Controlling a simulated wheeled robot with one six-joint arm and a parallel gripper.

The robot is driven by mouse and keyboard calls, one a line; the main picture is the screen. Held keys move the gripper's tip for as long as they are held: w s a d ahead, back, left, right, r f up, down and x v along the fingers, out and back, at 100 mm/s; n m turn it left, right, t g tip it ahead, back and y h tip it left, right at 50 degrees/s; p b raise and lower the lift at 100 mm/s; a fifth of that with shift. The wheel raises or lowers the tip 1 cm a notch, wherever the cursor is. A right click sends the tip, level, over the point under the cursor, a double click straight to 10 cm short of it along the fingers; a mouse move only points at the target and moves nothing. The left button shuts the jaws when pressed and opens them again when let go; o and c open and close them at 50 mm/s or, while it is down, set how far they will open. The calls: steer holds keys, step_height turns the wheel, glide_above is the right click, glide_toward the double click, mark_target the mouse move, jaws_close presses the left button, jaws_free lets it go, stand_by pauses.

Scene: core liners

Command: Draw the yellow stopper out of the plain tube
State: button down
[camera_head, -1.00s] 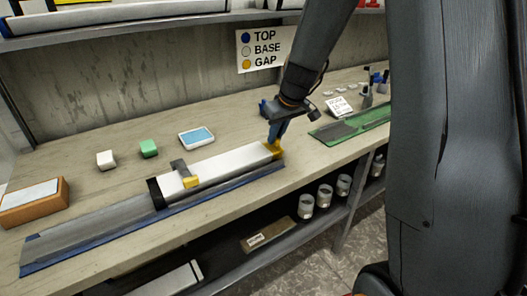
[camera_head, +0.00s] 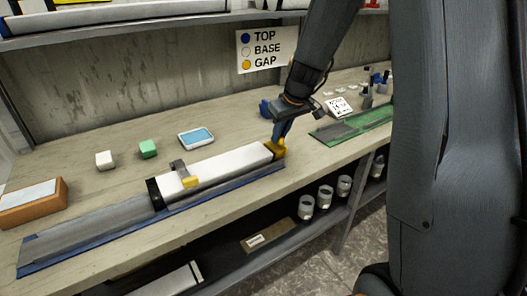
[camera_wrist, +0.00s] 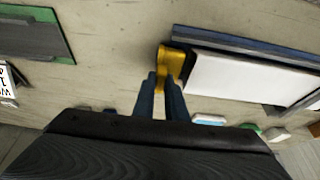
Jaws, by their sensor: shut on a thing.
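The plain white tube (camera_head: 228,165) lies in a grey trough with a blue edge on the bench. The yellow stopper (camera_head: 280,152) is at its right end. My gripper (camera_head: 277,140) comes down from above and is shut on the stopper. In the wrist view the fingertips (camera_wrist: 161,78) are on the yellow stopper (camera_wrist: 172,57), close beside the end of the white tube (camera_wrist: 245,82). I cannot tell how much of the stopper is inside the tube.
A green tray (camera_head: 355,124) lies right of my gripper. A white block (camera_head: 105,160), a green block (camera_head: 148,149) and a blue-topped box (camera_head: 196,138) stand behind the trough. Bare bench separates trough and tray.

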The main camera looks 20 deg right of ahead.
steer(key=shift+r, duration=0.15)
steer(key=shift+r+p, duration=2.2)
steer(key=shift+r, duration=0.7)
